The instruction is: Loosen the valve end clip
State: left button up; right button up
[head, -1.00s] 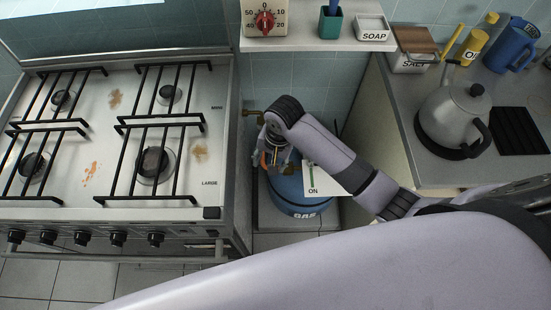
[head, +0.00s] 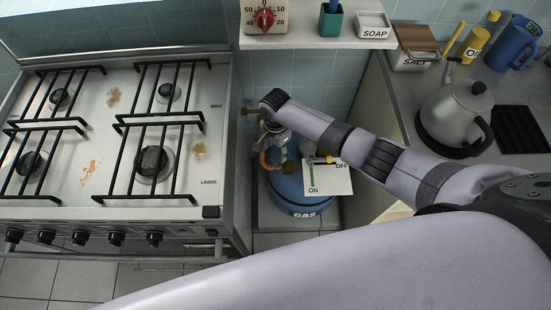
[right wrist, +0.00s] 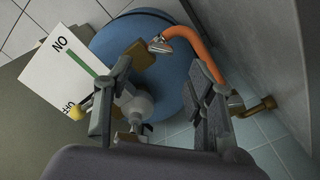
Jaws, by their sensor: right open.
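The blue gas bottle (head: 302,199) stands in the gap between stove and counter. In the right wrist view, an orange hose (right wrist: 208,52) curves over it. A shiny metal clip (right wrist: 175,38) sits at the hose end beside a brass block (right wrist: 140,58), apparently the valve end. A second clip (right wrist: 235,101) is at the other end, by a brass pipe (right wrist: 257,108). My right gripper (head: 277,152) is above the bottle. In its wrist view, its fingers (right wrist: 160,68) are spread and empty, with the valve-end clip beyond the tips. My left gripper is out of view.
A white ON/OFF card (head: 331,181) and a yellow knob (head: 330,160) are right of my gripper. The stove (head: 218,180) borders the gap at left, the grey counter (head: 405,120) at right. A shelf (head: 315,40) is above.

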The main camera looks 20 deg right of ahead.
aim_at(275, 160)
notch_tip(275, 160, down, 7)
jog(key=shift+r+b, duration=0.2)
jog(key=shift+b, duration=0.5)
jog(key=shift+c, duration=0.6)
jog(key=c, duration=1)
jog(key=shift+c, duration=0.2)
jog(key=shift+n, duration=0.3)
